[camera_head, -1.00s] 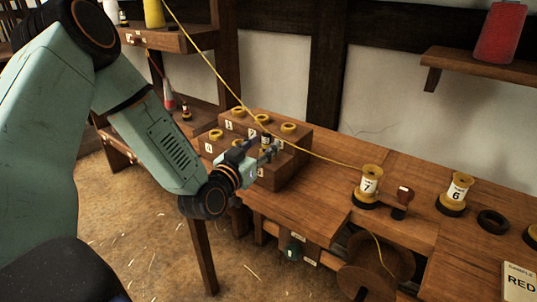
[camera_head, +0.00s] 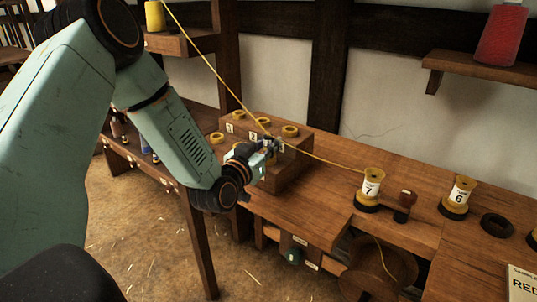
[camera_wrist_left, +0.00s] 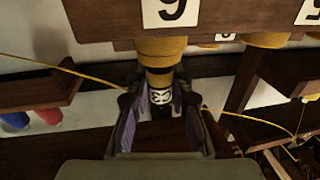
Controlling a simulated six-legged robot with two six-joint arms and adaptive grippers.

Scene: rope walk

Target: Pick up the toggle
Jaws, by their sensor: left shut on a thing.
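The toggle (camera_wrist_left: 160,97), a small dark piece with a white patterned band, is between the fingers of my left gripper (camera_wrist_left: 160,105) in the left wrist view. The gripper is shut on it. The toggle is in line with a yellow ring (camera_wrist_left: 162,48) of the stepped wooden block; I cannot tell whether it still touches the ring. In the head view my left gripper (camera_head: 270,150) is at the front of the wooden block (camera_head: 292,172) and hides the toggle almost wholly. My right gripper is not in view.
A yellow cord (camera_head: 318,157) runs from upper left past the block to spool 7 (camera_head: 371,188). A small dark-red-topped piece (camera_head: 405,203), spool 6 (camera_head: 458,195) and a black ring (camera_head: 496,225) stand to the right. Bare bench top (camera_head: 310,212) lies in front.

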